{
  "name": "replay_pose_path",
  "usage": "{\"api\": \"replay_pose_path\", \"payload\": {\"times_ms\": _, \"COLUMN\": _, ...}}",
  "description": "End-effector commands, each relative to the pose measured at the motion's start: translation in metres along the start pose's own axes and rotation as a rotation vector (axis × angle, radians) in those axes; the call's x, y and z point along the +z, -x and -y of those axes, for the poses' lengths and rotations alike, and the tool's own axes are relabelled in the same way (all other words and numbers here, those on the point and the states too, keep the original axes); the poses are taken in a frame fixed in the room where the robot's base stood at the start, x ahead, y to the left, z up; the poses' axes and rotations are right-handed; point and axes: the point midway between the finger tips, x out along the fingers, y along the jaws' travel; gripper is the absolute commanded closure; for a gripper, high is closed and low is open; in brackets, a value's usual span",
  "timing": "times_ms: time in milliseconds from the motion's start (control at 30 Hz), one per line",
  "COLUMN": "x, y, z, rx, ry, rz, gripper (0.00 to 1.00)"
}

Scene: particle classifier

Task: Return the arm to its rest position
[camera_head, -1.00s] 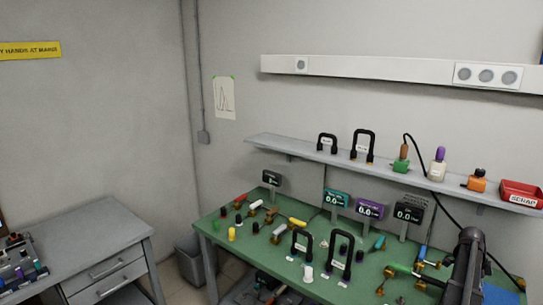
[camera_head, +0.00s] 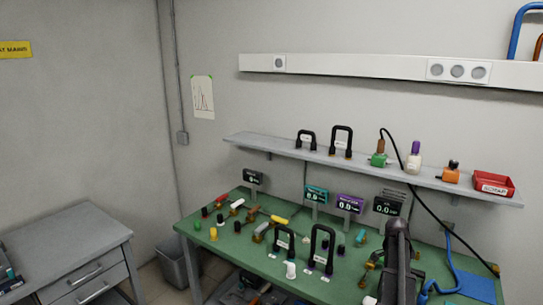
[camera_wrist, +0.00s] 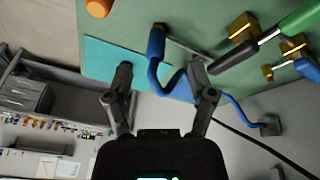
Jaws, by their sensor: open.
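My arm (camera_head: 398,262) rises at the lower right of the head view, in front of the green bench. Its gripper end is not clearly visible there. In the wrist view my gripper (camera_wrist: 160,72) has its two dark fingers spread apart. A blue curved cable or handle (camera_wrist: 156,48) appears between and beyond the fingers. I cannot tell how far it is from them, but neither finger is closed on it. A blue-green mat (camera_wrist: 105,52) lies behind the left finger.
The green bench (camera_head: 215,255) carries many small tools and parts. Small displays (camera_head: 348,204) stand at its back. A wall shelf (camera_head: 270,147) holds black handles, bottles and a red scrap bin (camera_head: 493,185). A grey drawer cabinet (camera_head: 75,245) stands at left, beside a bin (camera_head: 172,262).

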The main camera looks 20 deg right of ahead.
Motion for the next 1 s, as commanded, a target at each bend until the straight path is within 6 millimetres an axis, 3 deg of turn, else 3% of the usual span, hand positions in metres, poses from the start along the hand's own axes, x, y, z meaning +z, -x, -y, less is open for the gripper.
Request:
{"api": "replay_pose_path", "payload": {"times_ms": 33, "x": 0.024, "y": 0.004, "z": -0.002, "rx": -0.011, "ry": 0.063, "rz": 0.007, "gripper": 0.29}}
{"api": "replay_pose_path", "payload": {"times_ms": 100, "x": 0.052, "y": 0.01, "z": -0.002, "rx": -0.026, "ry": 0.15, "rz": 0.015, "gripper": 0.29}}
{"api": "replay_pose_path", "payload": {"times_ms": 467, "x": 0.188, "y": 0.038, "z": -0.018, "rx": -0.102, "ry": 0.602, "rz": 0.051, "gripper": 0.29}}
{"api": "replay_pose_path", "payload": {"times_ms": 767, "x": 0.291, "y": 0.057, "z": -0.052, "rx": -0.167, "ry": 0.979, "rz": 0.071, "gripper": 0.29}}
{"api": "replay_pose_path", "payload": {"times_ms": 1000, "x": 0.366, "y": 0.069, "z": -0.091, "rx": -0.222, "ry": 1.281, "rz": 0.082, "gripper": 0.29}}
